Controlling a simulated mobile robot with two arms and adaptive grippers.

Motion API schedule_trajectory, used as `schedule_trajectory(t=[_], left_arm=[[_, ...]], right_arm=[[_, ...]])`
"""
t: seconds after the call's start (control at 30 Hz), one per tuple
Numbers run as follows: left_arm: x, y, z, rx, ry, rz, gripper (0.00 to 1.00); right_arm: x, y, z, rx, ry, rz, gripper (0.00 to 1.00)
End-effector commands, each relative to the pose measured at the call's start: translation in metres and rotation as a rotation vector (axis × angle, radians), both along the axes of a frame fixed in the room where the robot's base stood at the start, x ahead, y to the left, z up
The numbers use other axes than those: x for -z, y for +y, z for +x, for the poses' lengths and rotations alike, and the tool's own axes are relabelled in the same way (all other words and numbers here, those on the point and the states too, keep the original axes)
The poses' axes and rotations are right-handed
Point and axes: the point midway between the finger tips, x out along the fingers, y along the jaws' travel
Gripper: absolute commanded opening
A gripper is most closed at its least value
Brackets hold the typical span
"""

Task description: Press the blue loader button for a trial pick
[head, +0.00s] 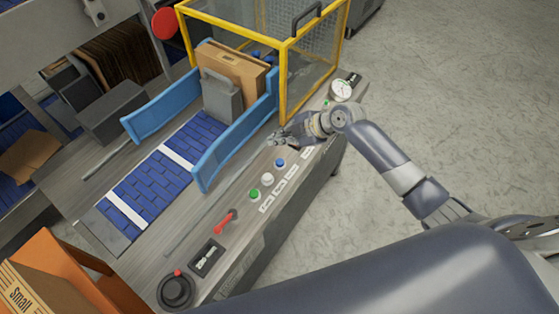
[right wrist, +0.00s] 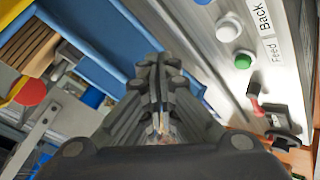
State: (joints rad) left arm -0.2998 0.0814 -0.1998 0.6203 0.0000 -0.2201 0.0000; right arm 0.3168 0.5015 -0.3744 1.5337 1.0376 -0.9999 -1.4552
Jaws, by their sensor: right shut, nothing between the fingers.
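The blue button (head: 280,163) sits on the grey control ledge, at the upper end of a row with a white button (head: 267,179) and a green button (head: 254,194). My right gripper (head: 276,139) is shut and empty. In the head view it is just above the blue button in the picture, near the blue guide rail, apart from the button. In the right wrist view its closed fingertips (right wrist: 160,62) show at the centre; the blue button (right wrist: 202,2) is cut by the top edge. My left gripper is not in view.
A red lever (head: 227,221), a dark switch panel (head: 207,258) and a black knob (head: 176,291) lie further down the ledge. Blue guide rails (head: 236,145) and a yellow-framed guard (head: 283,80) stand beside it. A gauge (head: 341,90) is at the far end.

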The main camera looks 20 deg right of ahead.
Motion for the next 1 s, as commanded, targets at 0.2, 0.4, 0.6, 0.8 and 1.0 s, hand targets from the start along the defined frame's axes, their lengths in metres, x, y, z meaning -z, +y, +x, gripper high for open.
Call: schedule_trajectory(t=[0.2, 0.4, 0.6, 0.8, 1.0], left_arm=[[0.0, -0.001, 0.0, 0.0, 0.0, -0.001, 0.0], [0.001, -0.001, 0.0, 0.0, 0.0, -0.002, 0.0], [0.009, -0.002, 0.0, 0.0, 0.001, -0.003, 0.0], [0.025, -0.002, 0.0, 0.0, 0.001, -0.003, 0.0], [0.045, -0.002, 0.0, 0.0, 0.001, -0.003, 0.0]], right_arm=[[-0.002, 0.0, 0.002, -0.005, -0.007, 0.0, 0.0], [0.0, 0.0, 0.002, -0.004, -0.006, 0.0, 0.0], [0.011, 0.0, 0.001, -0.003, -0.004, 0.0, 0.0], [0.036, 0.0, 0.001, -0.002, -0.003, 0.001, 0.0], [0.066, 0.0, 0.001, -0.002, -0.002, 0.002, 0.0]])
